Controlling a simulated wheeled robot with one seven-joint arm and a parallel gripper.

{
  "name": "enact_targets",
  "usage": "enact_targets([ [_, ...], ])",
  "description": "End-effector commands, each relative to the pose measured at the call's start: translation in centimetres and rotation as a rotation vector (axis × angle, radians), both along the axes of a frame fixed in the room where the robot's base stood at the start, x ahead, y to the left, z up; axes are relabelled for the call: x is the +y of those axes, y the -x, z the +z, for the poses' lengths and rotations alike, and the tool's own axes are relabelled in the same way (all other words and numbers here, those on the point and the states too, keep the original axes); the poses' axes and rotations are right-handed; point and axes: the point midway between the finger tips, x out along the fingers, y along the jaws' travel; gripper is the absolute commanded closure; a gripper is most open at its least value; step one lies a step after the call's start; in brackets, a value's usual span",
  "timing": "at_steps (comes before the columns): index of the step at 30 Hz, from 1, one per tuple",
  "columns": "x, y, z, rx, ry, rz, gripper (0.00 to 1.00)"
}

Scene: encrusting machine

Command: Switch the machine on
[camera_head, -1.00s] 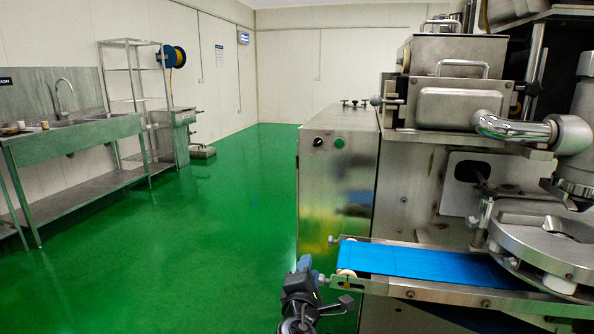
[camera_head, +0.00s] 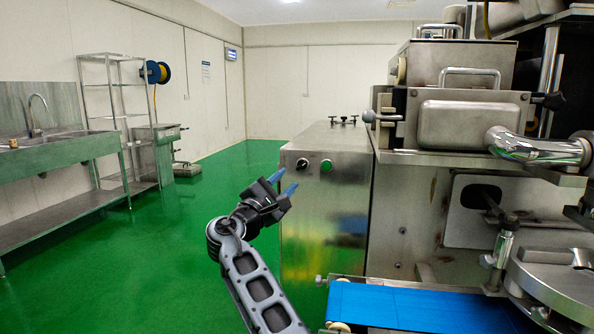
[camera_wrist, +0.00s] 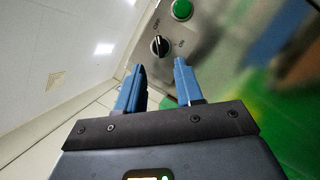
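The machine's steel control box (camera_head: 325,225) carries a black rotary knob (camera_head: 302,164) and a green button (camera_head: 327,166) on its front face. In the wrist view the knob (camera_wrist: 159,46) sits just beyond my fingertips, between OFF and ON labels; its white mark appears to lie toward OFF. The green button (camera_wrist: 182,9) is at the top edge there. My gripper (camera_head: 283,181) is raised in front of the box's left side, close to the knob. Its blue fingers (camera_wrist: 159,68) are spread apart, with nothing between them.
A conveyor with a blue belt (camera_head: 410,306) juts out at lower right. The machine body (camera_head: 420,215) fills the right side. A steel sink bench (camera_head: 60,155) and a wire rack (camera_head: 112,110) stand at left. Green floor (camera_head: 140,260) is clear between.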

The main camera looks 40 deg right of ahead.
Motion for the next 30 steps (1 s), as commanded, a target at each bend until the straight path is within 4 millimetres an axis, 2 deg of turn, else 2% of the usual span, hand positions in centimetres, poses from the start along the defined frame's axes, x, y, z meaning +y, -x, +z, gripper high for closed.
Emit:
enact_targets([
  [6,-3.2,-1.1,0.9,-0.001,-0.001,-0.002,0.64],
  [12,-5.4,-2.0,1.5,-0.001,-0.002,0.001,0.64],
  [24,-6.2,-2.3,1.6,-0.001,-0.002,0.002,0.64],
  [30,-6.2,-2.3,1.6,-0.001,-0.002,0.002,0.82],
])
